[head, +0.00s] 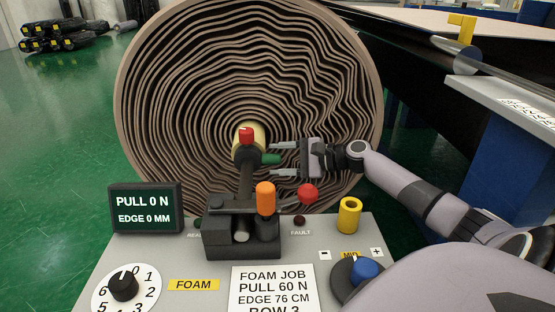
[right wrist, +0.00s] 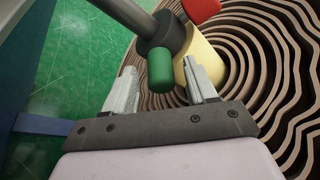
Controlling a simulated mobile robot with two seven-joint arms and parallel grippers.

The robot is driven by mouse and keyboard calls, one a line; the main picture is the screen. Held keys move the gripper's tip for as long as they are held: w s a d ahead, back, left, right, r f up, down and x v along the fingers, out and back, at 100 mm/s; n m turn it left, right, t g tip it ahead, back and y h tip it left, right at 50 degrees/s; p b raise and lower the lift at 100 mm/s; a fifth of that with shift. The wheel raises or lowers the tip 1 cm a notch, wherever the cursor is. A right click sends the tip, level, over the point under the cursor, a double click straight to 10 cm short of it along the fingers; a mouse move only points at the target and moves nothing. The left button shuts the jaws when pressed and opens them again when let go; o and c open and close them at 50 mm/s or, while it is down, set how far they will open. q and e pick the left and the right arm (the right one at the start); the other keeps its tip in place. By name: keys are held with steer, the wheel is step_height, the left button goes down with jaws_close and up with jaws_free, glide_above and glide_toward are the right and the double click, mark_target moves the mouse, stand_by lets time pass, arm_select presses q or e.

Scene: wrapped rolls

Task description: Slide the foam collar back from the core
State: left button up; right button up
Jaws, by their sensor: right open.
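A large roll of wavy brown layers (head: 180,110) stands upright behind the console. At its centre is a pale yellow cylinder (head: 259,132), which also shows in the right wrist view (right wrist: 205,55); I cannot tell whether it is the foam collar or the core. A dark clamp-like part with a red knob (head: 246,134) and a green knob (head: 271,159) sits in front of it and hides part of it. My right gripper (head: 273,159) is open, coming from the right, its fingertips either side of the green knob (right wrist: 160,70). I cannot tell whether they touch it. My left gripper is not in view.
A grey console stands in front, with an orange lever (head: 265,198), a red ball knob (head: 307,193), a yellow hollow cylinder (head: 349,216) and dials. Its display (head: 146,207) reads PULL 0 N, EDGE 0 MM. A long table (head: 500,92) runs along the right. Green floor is open at left.

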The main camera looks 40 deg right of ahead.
steer(key=shift+w+a+f, duration=0.1)
steer(key=shift+w+a, duration=0.15)
steer(key=shift+w, duration=0.2)
